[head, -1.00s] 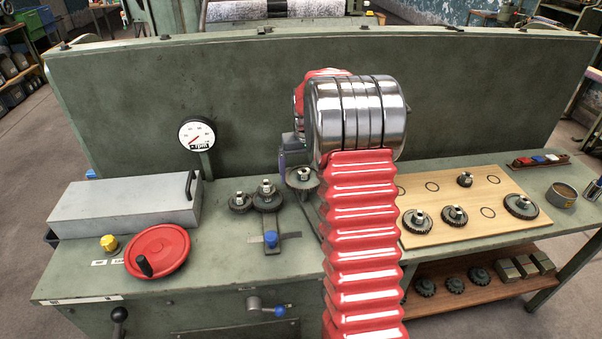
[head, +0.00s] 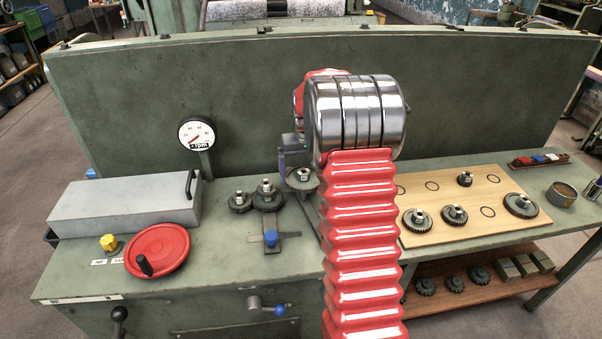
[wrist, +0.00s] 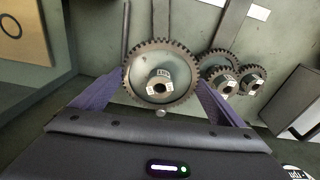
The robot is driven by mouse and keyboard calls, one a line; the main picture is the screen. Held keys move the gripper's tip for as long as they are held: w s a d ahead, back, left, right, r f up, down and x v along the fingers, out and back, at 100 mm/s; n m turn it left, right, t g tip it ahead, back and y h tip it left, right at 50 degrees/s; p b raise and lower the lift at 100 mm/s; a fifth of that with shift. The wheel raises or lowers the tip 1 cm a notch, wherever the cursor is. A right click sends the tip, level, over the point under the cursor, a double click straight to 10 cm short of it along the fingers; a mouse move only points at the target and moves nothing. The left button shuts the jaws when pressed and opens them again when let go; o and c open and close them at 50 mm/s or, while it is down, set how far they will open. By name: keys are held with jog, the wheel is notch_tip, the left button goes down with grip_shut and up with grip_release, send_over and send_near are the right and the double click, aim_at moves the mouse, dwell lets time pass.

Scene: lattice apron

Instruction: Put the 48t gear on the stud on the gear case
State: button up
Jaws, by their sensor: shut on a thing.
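My gripper (wrist: 160,90) has its purple fingers shut on the sides of a large dark toothed gear (wrist: 131,83) with a pale face and a hub carrying small white labels. The label is too small to read surely; I take it as the 48t gear. In the head view the gear (head: 302,181) is level, left of my red arm, right of two meshed gears (head: 267,200) on the bench. A stud is not clearly visible; the held gear may hide it. I cannot tell whether the gear touches anything below.
The smaller gears also show close right of the held gear in the wrist view (wrist: 222,75). A blue-handled lever (head: 270,239) is in front of them. A wooden board (head: 470,227) with several gears lies right. A grey box (head: 125,208), red handwheel (head: 158,250) and rpm gauge (head: 196,134) stand left.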

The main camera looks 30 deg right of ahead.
jog(key=shift+f, duration=1.15)
dwell(1.7)
jog(key=o, duration=1.6)
jog(key=shift+c, duration=0.2)
jog(key=shift+o, duration=0.3)
jog(key=shift+f, duration=0.15)
jog(key=shift+s, duration=0.1)
notch_tip(320, 180, up, 9)
jog(key=shift+f, duration=0.15)
dwell(0.4)
